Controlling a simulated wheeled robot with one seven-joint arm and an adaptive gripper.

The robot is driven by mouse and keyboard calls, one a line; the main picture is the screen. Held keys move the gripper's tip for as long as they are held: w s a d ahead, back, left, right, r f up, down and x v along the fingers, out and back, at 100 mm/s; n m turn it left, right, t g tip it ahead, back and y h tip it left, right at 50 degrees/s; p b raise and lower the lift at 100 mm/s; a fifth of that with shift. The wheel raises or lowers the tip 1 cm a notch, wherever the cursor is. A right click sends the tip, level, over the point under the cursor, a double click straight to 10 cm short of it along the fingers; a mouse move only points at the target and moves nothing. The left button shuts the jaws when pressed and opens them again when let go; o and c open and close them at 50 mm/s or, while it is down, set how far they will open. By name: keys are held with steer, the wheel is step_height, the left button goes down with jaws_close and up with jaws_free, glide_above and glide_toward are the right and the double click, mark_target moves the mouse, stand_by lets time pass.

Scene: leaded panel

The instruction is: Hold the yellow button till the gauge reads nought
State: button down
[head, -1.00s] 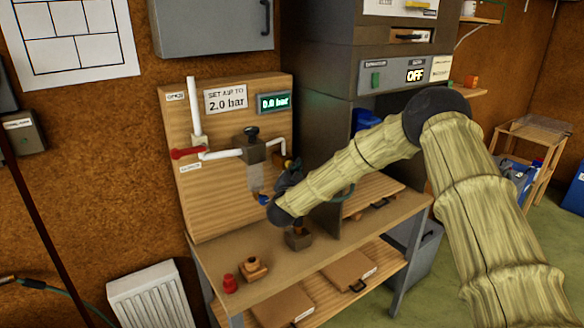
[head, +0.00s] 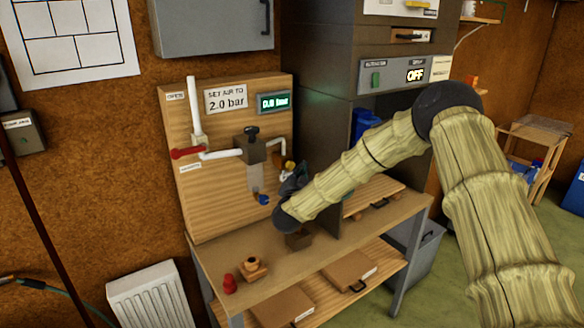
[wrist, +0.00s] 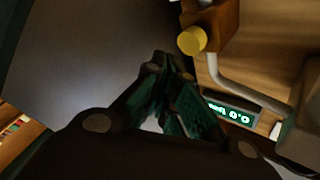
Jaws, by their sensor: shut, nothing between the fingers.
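The yellow button (wrist: 193,40) is a round yellow cap on a brown block at the upper middle of the wrist view. It shows small in the head view (head: 289,166), beside my gripper (head: 295,180). My gripper's fingertips (wrist: 172,62) are shut and empty, to the left of and below the button in the wrist view, with a small gap showing. The gauge (head: 273,102) on the wooden board is lit green and reads 0.0 bar. It also shows in the wrist view (wrist: 230,113), reading 0.0.
The wooden board (head: 183,120) carries white pipes, a red lever (head: 187,153) and a dark valve block (head: 251,148). A dark cabinet side (head: 312,110) stands close to the right of the board. A red knob (head: 229,284) and an orange-brown fitting (head: 253,268) stand on the bench.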

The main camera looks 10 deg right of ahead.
steer(key=shift+s+d, duration=0.25)
steer(key=shift+s, duration=0.35)
steer(key=shift+s+d, duration=0.2)
steer(key=shift+s, duration=0.45)
steer(key=shift+s+d, duration=0.25)
steer(key=shift+s, duration=0.35)
